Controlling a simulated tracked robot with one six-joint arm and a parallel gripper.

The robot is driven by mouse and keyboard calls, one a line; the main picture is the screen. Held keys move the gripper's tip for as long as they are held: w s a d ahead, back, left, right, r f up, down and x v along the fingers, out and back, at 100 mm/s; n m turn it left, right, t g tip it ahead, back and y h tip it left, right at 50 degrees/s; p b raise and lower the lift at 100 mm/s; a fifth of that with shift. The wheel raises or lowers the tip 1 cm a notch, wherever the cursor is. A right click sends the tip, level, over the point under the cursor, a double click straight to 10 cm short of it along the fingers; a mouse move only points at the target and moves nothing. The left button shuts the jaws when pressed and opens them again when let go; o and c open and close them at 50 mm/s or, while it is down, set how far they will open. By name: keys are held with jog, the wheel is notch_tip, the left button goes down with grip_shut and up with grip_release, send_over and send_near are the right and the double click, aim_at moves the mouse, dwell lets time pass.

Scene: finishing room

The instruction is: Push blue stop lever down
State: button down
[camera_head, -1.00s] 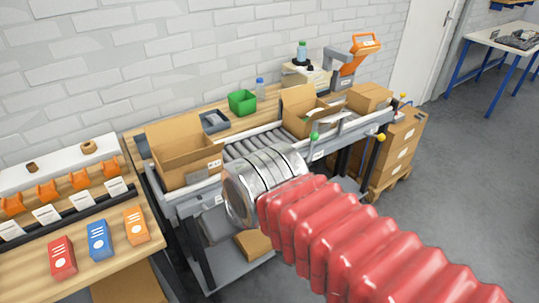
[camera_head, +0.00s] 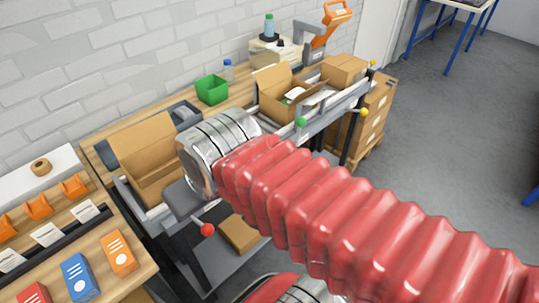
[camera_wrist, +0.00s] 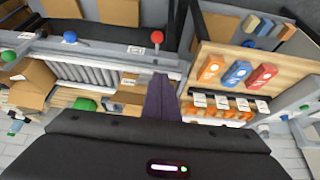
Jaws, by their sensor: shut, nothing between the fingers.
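The blue lever knob (camera_wrist: 70,37) stands on the conveyor's edge rail in the wrist view, up and left of my gripper. I cannot find it in the head view, where my arm covers part of the rail. My gripper (camera_wrist: 160,78) shows as dark fingers held together and empty, with its tips over the conveyor's end, apart from the blue knob and below the red knob in the picture. In the head view the fingers are hidden behind my wrist.
A red knob (camera_head: 207,230) and a green knob (camera_head: 301,122) stick out from the conveyor's front; the red one (camera_wrist: 157,37) also shows in the wrist view. An open carton (camera_head: 150,165) and a green bin (camera_head: 212,89) stand behind. Coloured boxes (camera_head: 80,275) lie on the left bench.

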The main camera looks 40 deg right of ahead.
dwell(0.3)
jog(key=w+d+f+m+y, duration=0.1)
jog(key=w+d+f+m, duration=0.1)
jog(key=d, duration=1.4)
jog(key=w+d+f+m+t+y, duration=0.1)
jog(key=w+d+f+m, duration=0.1)
jog(key=d, duration=1.4)
jog(key=shift+w+d+f+m+t, duration=0.15)
jog(key=shift+w+f+m+t, duration=0.2)
jog(key=shift+w+f, duration=0.25)
jog(key=w+a+f, duration=0.1)
jog(key=a+f, duration=0.1)
jog(key=f, duration=0.3)
jog(key=w+a+f, duration=0.1)
jog(key=w+f, duration=0.1)
jog(key=f, duration=0.3)
jog(key=shift+w+a+f, duration=0.15)
jog(key=shift+w+a, duration=0.15)
jog(key=shift+a, duration=0.1)
